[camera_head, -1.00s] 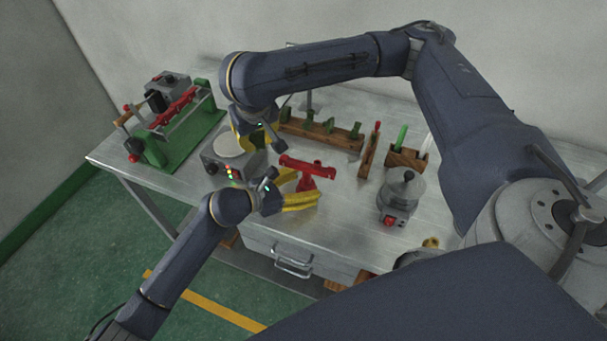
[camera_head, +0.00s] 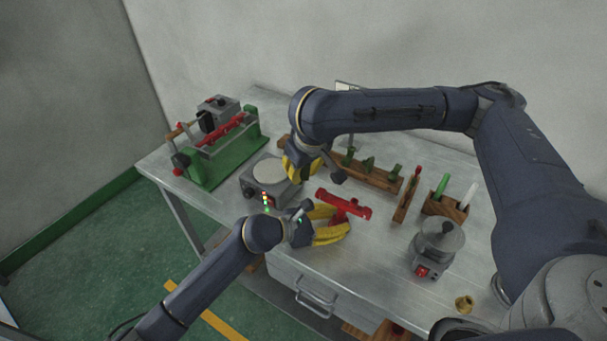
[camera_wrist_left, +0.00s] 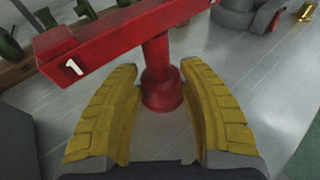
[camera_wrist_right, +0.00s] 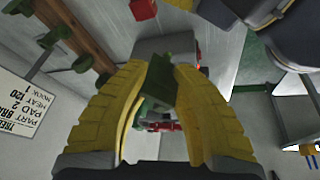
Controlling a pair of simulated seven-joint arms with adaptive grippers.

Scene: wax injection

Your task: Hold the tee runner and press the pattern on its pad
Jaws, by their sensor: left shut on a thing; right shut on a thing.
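The red tee runner (camera_head: 343,204) stands near the table's front edge, a bar on a post. In the left wrist view, its bar (camera_wrist_left: 110,42) bears a white "1". My left gripper (camera_head: 328,225) is shut around its post, with the yellow fingers low on both sides. My right gripper (camera_head: 305,170) is behind and left of the runner, above the table. In the right wrist view it is shut on a green pattern (camera_wrist_right: 160,80). The pattern is mostly hidden in the head view. The pattern appears apart from the runner.
A grey box with lights and a round pale plate (camera_head: 268,170) is left of the runner. A green frame (camera_head: 230,155) holds another red runner. A wooden rack (camera_head: 375,177) with green patterns is behind. A grey pot (camera_head: 438,243) and tool block (camera_head: 445,206) are right.

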